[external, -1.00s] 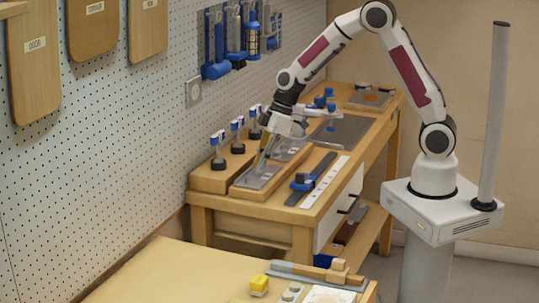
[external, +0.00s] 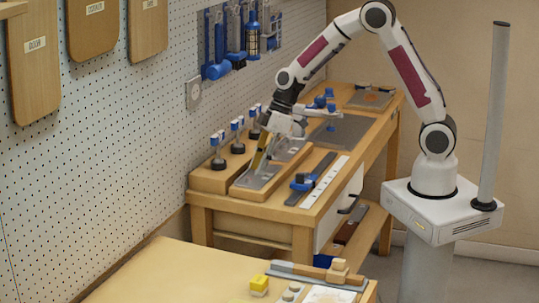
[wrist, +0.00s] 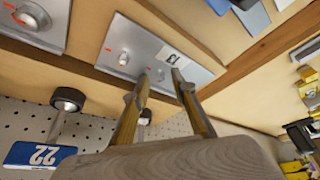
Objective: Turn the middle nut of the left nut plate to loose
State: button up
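My gripper (external: 259,170) points down at the near grey nut plate (external: 268,181) on its wooden block. In the wrist view my two tan fingers (wrist: 160,73) stand apart, with their tips in front of the metal plate (wrist: 118,28). A round nut (wrist: 123,58) shows on this plate, left of the fingertips. A small nut-like shape (wrist: 160,74) appears between the tips; I cannot tell whether the fingers touch it. A white label (wrist: 172,57) lies beyond the tips. Another plate with a nut (wrist: 30,15) and red marks is at the upper left.
Several black-and-blue knobbed posts (external: 238,147) stand along the pegboard side. A blue clamp-like tool (external: 302,182) and a white strip (external: 325,182) lie on the bench to the right. In the wrist view a post (wrist: 67,100) and blue tag (wrist: 40,155) are close at the left.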

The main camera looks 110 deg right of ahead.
jog(key=v, duration=1.2)
dwell(0.4)
jog(key=shift+m, duration=0.3)
dwell(0.3)
jog(key=s+a+r, duration=0.2)
jog(key=s+a, duration=0.4)
jog(key=a, duration=0.3)
jog(key=s+a+r, duration=0.2)
jog(key=s+a, duration=0.4)
jog(key=a, duration=0.4)
jog(key=s+a+r+t, duration=0.1)
jog(key=s+a+r, duration=0.2)
jog(key=s+a, duration=0.3)
jog(key=shift+s+a, duration=0.2)
jog(key=shift+a, duration=1.55)
